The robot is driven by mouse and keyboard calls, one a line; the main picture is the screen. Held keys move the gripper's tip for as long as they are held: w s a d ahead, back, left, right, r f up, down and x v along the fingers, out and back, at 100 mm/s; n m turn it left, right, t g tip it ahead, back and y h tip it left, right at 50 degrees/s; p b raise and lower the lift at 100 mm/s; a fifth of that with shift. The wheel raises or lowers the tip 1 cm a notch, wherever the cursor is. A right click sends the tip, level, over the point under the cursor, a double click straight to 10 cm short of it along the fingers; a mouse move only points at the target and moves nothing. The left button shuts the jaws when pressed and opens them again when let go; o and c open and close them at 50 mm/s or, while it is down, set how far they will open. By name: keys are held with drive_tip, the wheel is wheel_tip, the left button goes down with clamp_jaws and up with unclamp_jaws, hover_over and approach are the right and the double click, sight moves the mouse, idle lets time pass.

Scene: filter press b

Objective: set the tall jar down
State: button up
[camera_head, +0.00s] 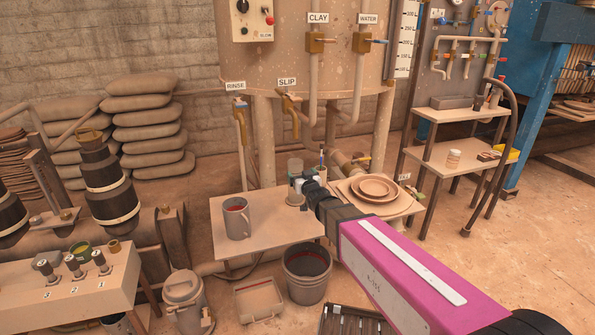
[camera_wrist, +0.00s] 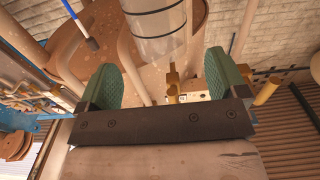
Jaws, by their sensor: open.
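The tall jar is a clear, ringed glass cylinder. In the head view its upper part (camera_head: 295,166) shows behind my gripper (camera_head: 301,184), over the small bench (camera_head: 262,250). In the wrist view the jar (camera_wrist: 157,35) is at the top middle, ahead of my gripper (camera_wrist: 160,82). The two green fingers are wide apart, with a clear gap between each and the jar. Nothing shows held between them. My gripper hides part of the jar in the head view, and its contact with the bench is hard to see.
A grey mug (camera_head: 237,222) stands left on the bench. Stacked round plates (camera_head: 373,188) lie to the right, and a blue-tipped brush (camera_head: 322,160) stands close behind my gripper. Valves and pipes hang above. A bucket (camera_head: 307,275) stands below the bench. The bench's front middle is clear.

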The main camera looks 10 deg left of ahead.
drive_tip(key=s+d+f+m+g+h, duration=0.1)
drive_tip(key=d+f+g+h, duration=0.1)
drive_tip(key=d, duration=0.6)
drive_tip(key=s+d+f+m+g+h, duration=0.1)
drive_tip(key=s+d+f+g+h, duration=0.1)
drive_tip(key=d+f, duration=0.3)
drive_tip(key=s+d+f+m+g+h, duration=0.1)
drive_tip(key=d+f+g+h, duration=0.1)
drive_tip(key=d, duration=0.9)
drive_tip(key=shift+s+f+m+h, duration=0.2)
drive_tip(key=shift+f+m+h, duration=0.2)
drive_tip(key=shift+f+h, duration=0.6)
drive_tip(key=s+d+f+m+g, duration=0.1)
drive_tip(key=s+d+f+g, duration=0.1)
drive_tip(key=s+d+g, duration=0.2)
drive_tip(key=s+d+f+m+g+h, duration=0.1)
drive_tip(key=s+d+f+g, duration=0.2)
drive_tip(key=s+d, duration=0.7)
drive_tip(key=shift+d+m+g+h, duration=0.3)
drive_tip(key=shift+d+g, duration=0.8)
drive_tip(key=shift+d, duration=0.1)
